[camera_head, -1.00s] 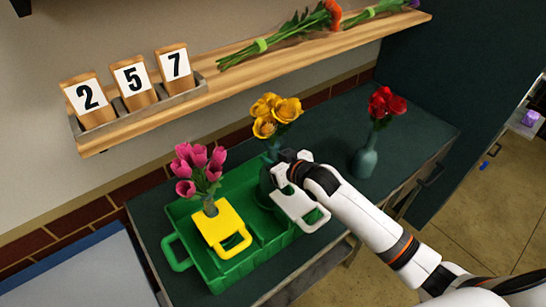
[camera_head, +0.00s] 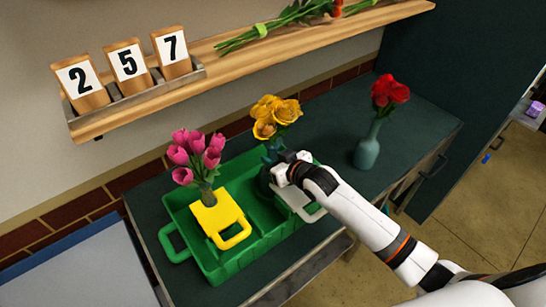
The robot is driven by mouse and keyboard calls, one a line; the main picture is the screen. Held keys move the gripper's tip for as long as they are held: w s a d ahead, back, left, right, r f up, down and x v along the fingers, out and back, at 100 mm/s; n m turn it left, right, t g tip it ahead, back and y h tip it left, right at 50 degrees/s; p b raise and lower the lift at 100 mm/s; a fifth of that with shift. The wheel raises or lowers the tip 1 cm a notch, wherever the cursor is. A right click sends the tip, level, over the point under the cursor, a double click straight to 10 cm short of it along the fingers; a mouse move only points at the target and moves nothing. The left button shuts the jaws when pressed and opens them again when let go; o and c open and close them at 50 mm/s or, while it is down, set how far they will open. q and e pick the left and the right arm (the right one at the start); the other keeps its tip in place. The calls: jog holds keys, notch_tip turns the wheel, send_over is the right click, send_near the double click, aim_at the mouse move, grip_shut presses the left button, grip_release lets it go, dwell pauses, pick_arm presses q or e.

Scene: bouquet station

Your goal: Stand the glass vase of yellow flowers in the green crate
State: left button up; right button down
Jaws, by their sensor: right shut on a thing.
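The glass vase (camera_head: 265,178) of yellow flowers (camera_head: 276,115) stands nearly upright at the right part of the green crate (camera_head: 222,270). My right gripper (camera_head: 276,172) is shut on this vase from the right side. The gripper hides part of the vase, and the vase's base is hard to see, so I cannot tell if it touches the crate floor. My left gripper is not in view.
Pink flowers (camera_head: 195,155) stand in the crate's left part, behind a yellow handled piece (camera_head: 220,213). A white handled piece (camera_head: 306,209) is partly under my right gripper. A vase of red flowers (camera_head: 367,150) stands right on the dark counter. A wooden shelf (camera_head: 225,65) runs above.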

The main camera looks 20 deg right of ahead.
dwell(0.9)
jog(key=c, duration=1.1)
grip_release()
jog(key=shift+o, duration=0.2)
jog(key=shift+s+f, duration=0.1)
jog(key=shift+f, duration=0.15)
jog(key=b+v, duration=0.2)
jog(key=v, duration=1)
jog(key=shift+r, duration=0.15)
